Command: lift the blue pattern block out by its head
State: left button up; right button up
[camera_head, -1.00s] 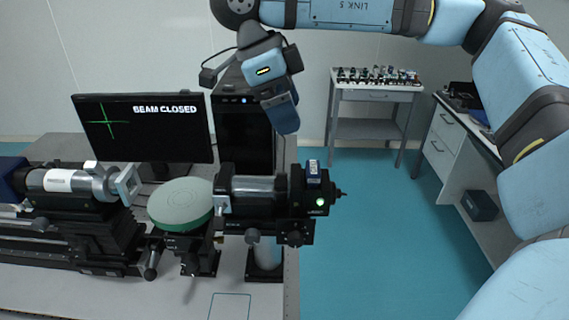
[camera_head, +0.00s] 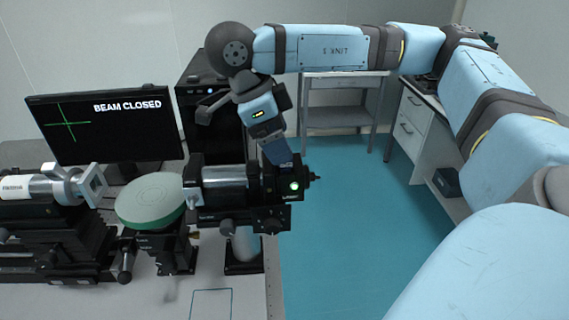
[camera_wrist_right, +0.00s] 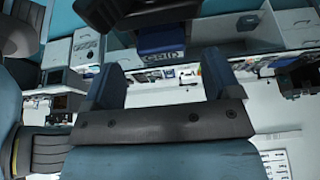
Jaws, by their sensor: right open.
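The blue pattern block (camera_wrist_right: 161,40), marked "GRID", shows in the right wrist view just beyond my fingertips, in line with the gap between them. In the head view my gripper covers most or all of it, at the right end of the black optical unit (camera_head: 225,178) with a green light. My right gripper (camera_head: 279,157) points down at the top of that end. In the right wrist view my right gripper (camera_wrist_right: 162,66) is open, with nothing between its fingers. I cannot tell whether it touches the unit. My left gripper is not in view.
A green-rimmed round disc (camera_head: 150,198) on a stage and a silver-barrelled device (camera_head: 38,188) stand left of the unit. A monitor (camera_head: 105,125) reading "BEAM CLOSED" stands behind, beside a black cabinet (camera_head: 215,130). Open teal floor (camera_head: 350,220) lies to the right.

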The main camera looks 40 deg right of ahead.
aim_at(285, 167)
jog(key=shift+x, duration=1.5)
jog(key=shift+w, duration=0.15)
jog(key=c, duration=1)
jog(key=shift+c, duration=0.2)
jog(key=shift+r, duration=0.15)
